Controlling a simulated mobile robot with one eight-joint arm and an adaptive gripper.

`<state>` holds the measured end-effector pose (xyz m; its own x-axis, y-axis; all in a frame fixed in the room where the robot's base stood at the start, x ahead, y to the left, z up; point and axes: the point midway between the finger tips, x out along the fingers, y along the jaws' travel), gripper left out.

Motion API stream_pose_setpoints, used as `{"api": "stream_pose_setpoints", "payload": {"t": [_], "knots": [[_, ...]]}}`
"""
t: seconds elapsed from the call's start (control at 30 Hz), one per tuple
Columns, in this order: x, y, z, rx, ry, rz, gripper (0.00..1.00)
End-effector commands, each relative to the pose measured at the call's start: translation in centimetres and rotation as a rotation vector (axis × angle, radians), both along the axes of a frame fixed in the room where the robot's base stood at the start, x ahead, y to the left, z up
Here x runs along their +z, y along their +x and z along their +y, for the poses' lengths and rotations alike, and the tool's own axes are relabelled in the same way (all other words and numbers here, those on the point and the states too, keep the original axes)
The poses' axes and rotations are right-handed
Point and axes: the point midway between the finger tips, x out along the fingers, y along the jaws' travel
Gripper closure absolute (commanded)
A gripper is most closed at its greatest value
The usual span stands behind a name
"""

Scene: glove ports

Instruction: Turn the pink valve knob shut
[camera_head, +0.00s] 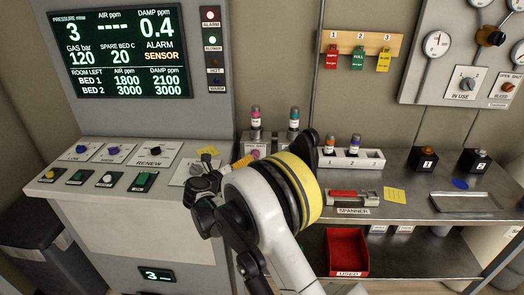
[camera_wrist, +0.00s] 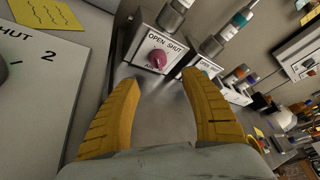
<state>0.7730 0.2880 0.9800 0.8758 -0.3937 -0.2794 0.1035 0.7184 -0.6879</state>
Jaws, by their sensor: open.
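The pink valve knob (camera_wrist: 157,60) sits on the front of a grey box marked OPEN and SHUT in the wrist view. In the head view the knob (camera_head: 256,154) shows small, just above my arm. Which mark the knob points to, I cannot tell. My gripper (camera_wrist: 160,80) is open, its two yellow fingers spread. The knob shows between and just beyond the fingertips, and nothing is held. In the head view my arm hides most of my gripper; a bit of yellow finger shows beside the box.
A second OPEN/SHUT valve box (camera_wrist: 208,66) stands close on the right. A sloped panel (camera_wrist: 45,90) with a yellow note lies left. A rack (camera_head: 351,157) and spanner tray (camera_head: 352,197) are right.

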Motion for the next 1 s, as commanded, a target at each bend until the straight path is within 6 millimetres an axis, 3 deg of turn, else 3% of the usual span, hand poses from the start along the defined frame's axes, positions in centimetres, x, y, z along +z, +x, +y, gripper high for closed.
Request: {"api": "stream_pose_setpoints", "payload": {"t": [0.17,0.6,1.0], "knots": [[-0.8,1.3,-0.2,0.008,-0.029,0.002,0.46],[-3.0,8.3,-3.5,0.007,-0.025,0.003,0.46],[-3.2,9.5,-3.9,0.009,-0.024,0.002,0.46]]}}
